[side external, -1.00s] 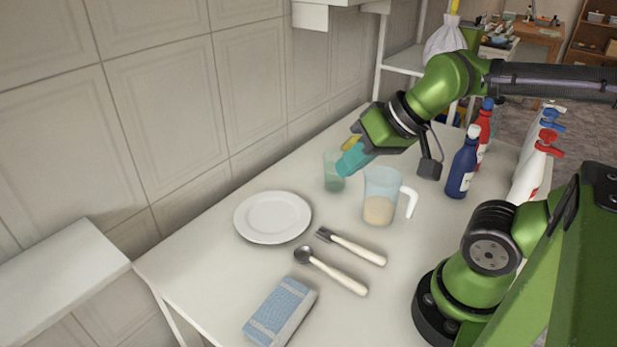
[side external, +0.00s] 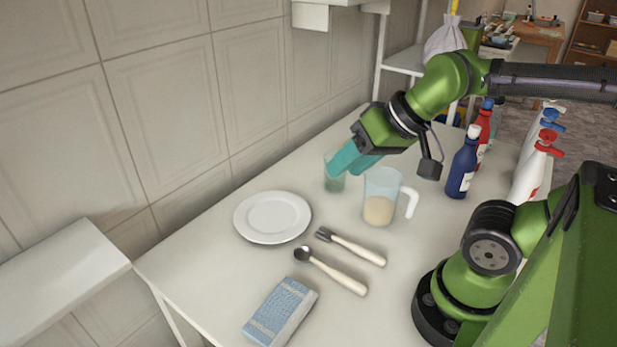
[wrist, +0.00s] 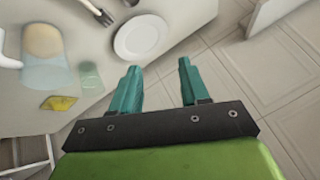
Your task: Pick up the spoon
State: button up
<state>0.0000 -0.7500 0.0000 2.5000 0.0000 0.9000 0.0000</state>
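The spoon (side external: 331,271) lies on the white table, with a dark bowl and a cream handle. Its bowl end points up-left towards the plate. A fork (side external: 351,246) with a similar handle lies just beyond it, roughly parallel; the fork also shows at the top of the wrist view (wrist: 98,12). My gripper (side external: 341,167) is above the table near the green glass, well away from the spoon. In the wrist view its two teal fingers (wrist: 158,82) are spread apart with nothing between them.
A white plate (side external: 272,217) lies left of the cutlery. A blue-and-white box (side external: 281,311) lies in front. A jug (side external: 380,197) and a green glass (side external: 334,182) stand behind the fork. Bottles (side external: 462,163) line the right edge. A yellow item (wrist: 59,103) lies near the glass.

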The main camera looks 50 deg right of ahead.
jog(key=w+a+f+n+g+h, duration=0.2)
jog(key=w+f+n+g, duration=0.1)
jog(key=w+f+g, duration=0.6)
jog(key=g, duration=0.3)
send_near(337, 272)
jog(key=shift+n, duration=0.3)
jog(key=x, duration=0.8)
jog(key=shift+f, duration=0.15)
grip_shut()
